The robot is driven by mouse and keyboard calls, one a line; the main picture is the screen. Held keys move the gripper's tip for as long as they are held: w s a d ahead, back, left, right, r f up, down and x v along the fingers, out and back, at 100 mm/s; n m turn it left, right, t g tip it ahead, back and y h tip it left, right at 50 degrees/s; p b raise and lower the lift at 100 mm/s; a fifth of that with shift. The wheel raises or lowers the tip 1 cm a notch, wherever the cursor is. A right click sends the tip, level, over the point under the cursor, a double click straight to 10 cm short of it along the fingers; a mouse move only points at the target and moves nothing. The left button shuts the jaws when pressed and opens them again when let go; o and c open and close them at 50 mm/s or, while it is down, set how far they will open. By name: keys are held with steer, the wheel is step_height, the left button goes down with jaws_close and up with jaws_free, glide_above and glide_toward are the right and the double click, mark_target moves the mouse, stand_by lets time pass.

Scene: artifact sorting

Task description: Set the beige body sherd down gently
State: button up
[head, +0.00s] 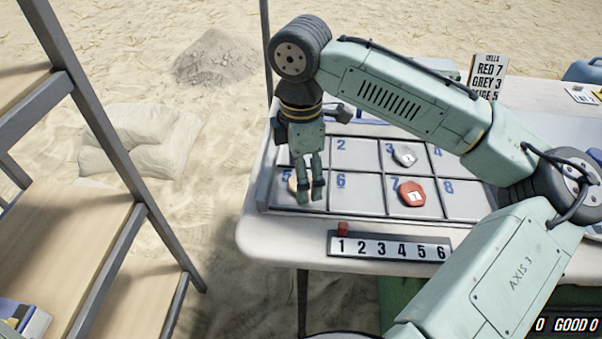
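The beige sherd (293,184) shows at cell 5 of the numbered tray (358,207), mostly hidden behind my gripper's fingers. My gripper (311,196) points down over cell 5, its two fingers close together with a narrow gap. The sherd's edge shows just left of the left finger. I cannot tell whether the fingers grip it or whether it touches the tray floor.
A grey sherd (404,156) lies in cell 3 and a red sherd (412,193) in cell 7. A strip numbered 1 to 6 (390,247), with a small red block (342,229), lies in front. A sign (488,75) stands behind. Shelving (110,150) is at left.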

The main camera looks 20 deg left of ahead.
step_height(320, 180, up, 11)
steer(key=shift+r, duration=0.2)
steer(key=shift+c, duration=0.4)
stand_by(1.0)
